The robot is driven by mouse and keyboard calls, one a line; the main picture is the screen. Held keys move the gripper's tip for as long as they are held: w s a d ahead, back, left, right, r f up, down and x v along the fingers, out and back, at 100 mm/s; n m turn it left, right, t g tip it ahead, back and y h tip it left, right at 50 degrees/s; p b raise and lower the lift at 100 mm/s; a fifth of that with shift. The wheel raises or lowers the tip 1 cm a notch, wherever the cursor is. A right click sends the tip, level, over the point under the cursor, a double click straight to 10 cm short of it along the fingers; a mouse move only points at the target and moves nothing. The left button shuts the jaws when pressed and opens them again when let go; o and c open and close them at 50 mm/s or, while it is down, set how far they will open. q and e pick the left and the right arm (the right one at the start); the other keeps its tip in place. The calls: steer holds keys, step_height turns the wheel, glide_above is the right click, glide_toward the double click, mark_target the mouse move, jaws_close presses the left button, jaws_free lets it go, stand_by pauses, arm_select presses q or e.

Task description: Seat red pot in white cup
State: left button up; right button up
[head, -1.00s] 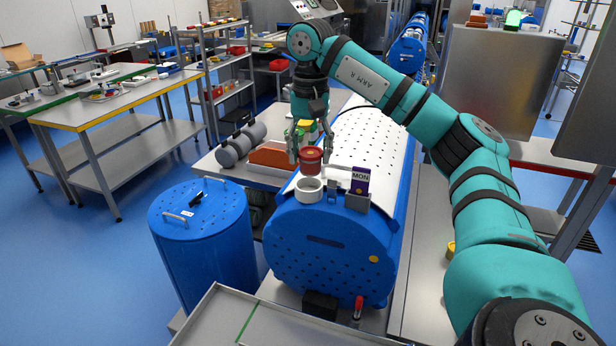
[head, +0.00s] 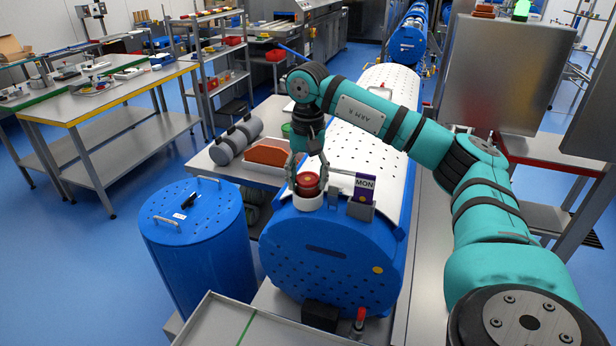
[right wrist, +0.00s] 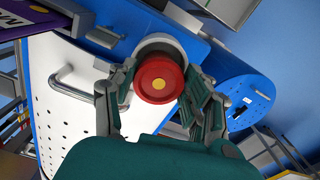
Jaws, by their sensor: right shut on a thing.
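The red pot (head: 308,181), with a yellow dot on its top, is held upright between the fingers of my right gripper (head: 307,184). The white cup (head: 307,202) is on the front end of the blue drum-shaped carrier. The pot's lower part is at the cup's mouth and looks partly inside; how deep it sits is hidden. In the right wrist view the red pot (right wrist: 160,78) lies between the fingers of my right gripper (right wrist: 157,88), and the white cup (right wrist: 164,44) shows as an arc behind it. My left gripper is not in view.
The blue carrier (head: 325,262) has a white perforated top. A purple MON card (head: 365,188) stands close right of the cup. A blue lidded tub (head: 198,245) is at left. Grey rollers (head: 238,138) and an orange-brown block (head: 268,152) lie behind on a bench.

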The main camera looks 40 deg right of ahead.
mark_target(307, 179)
steer(key=shift+s+a+f, duration=0.1)
steer(key=shift+s+f, duration=0.1)
steer(key=shift+f, duration=0.1)
steer(key=o, duration=0.8)
steer(key=shift+w, duration=0.1)
steer(key=o, duration=0.5)
steer(key=shift+w+d+f, duration=0.1)
steer(key=shift+d, duration=0.1)
steer(key=shift+c, duration=0.2)
steer(key=shift+a, duration=0.15)
steer(key=shift+r+b, duration=0.3)
steer(key=shift+r, duration=0.2)
step_height(307, 179, up, 3)
steer(key=shift+r+b, duration=0.1)
steer(key=shift+b, duration=0.5)
arm_select(q)
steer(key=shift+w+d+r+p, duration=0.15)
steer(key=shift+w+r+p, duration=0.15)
steer(key=shift+p, duration=0.95)
arm_select(e)
step_height(307, 179, up, 8)
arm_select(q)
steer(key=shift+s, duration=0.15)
